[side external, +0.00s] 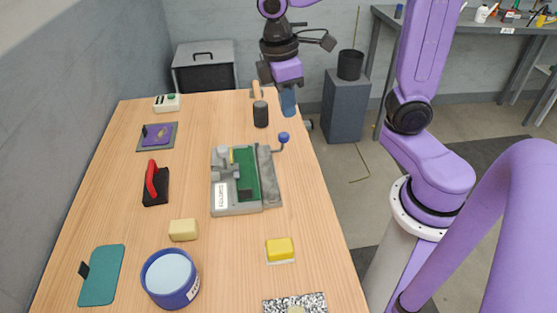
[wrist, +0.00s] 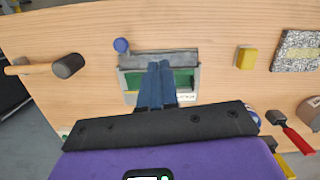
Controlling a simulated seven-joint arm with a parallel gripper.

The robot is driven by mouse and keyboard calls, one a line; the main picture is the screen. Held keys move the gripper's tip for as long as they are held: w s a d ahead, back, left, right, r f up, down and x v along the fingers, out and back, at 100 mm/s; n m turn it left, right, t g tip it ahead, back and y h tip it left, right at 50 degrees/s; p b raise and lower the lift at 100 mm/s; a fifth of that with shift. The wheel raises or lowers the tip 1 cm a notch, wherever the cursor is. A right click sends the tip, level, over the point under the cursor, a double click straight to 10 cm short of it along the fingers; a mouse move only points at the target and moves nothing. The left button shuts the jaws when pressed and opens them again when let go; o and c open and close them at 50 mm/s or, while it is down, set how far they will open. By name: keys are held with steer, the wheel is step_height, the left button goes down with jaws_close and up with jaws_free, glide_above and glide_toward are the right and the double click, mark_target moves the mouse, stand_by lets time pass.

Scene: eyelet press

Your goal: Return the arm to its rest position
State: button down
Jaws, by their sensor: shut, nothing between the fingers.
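My gripper (side external: 288,101) is up at the far right of the table in the side external view, above the surface. Its blue fingers also show in the wrist view (wrist: 157,72), side by side and shut with nothing between them. The eyelet press (side external: 222,195), a grey base with a green bed and a blue-knobbed lever (side external: 283,138), stands mid-table, apart from my gripper. In the wrist view the press (wrist: 190,62) lies below and behind the fingers, which hide part of its green bed.
A yellow block (side external: 279,249), a tan block (side external: 183,230), a blue tub (side external: 171,296), a red-handled tool (side external: 152,180), a teal plate (side external: 103,274) and a purple piece on a plate (side external: 158,136) are spread over the wooden table (side external: 120,215).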

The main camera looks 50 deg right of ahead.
steer(key=s+f+n, duration=0.1)
steer(key=s+f, duration=0.1)
steer(key=s, duration=0.5)
steer(key=s+f+n+t+y, duration=0.1)
steer(key=s+f, duration=0.1)
steer(key=s, duration=0.6)
steer(key=shift+s+f+y, duration=0.3)
